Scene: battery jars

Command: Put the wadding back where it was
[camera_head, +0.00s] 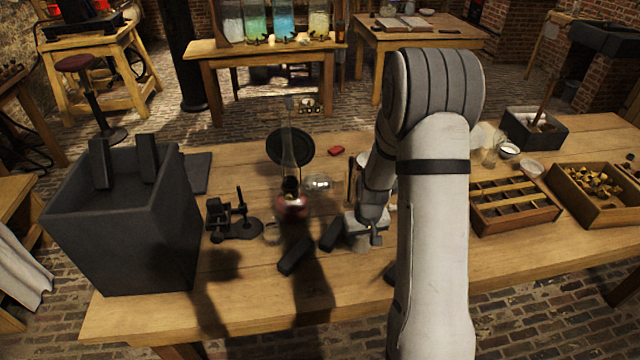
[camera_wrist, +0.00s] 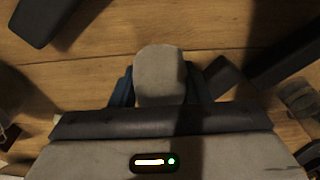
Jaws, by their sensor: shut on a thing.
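The wadding (camera_wrist: 160,72), a pale grey-beige rounded block, sits between the two blue fingers of my gripper (camera_wrist: 160,90) in the wrist view. The gripper is shut on it, over the wooden tabletop. In the head view my gripper (camera_head: 374,236) is low over the table, just right of two dark blocks (camera_head: 296,254). My arm hides part of that area, and I cannot make out the wadding there. I cannot tell whether the wadding touches the table.
A tall dark open box (camera_head: 120,225) stands at left. A dark stand (camera_head: 233,222) and a red-based glass lamp (camera_head: 291,203) are left of my gripper. A compartment tray (camera_head: 512,205) and a wooden box of small pieces (camera_head: 592,207) are at right. The front table strip is mostly clear.

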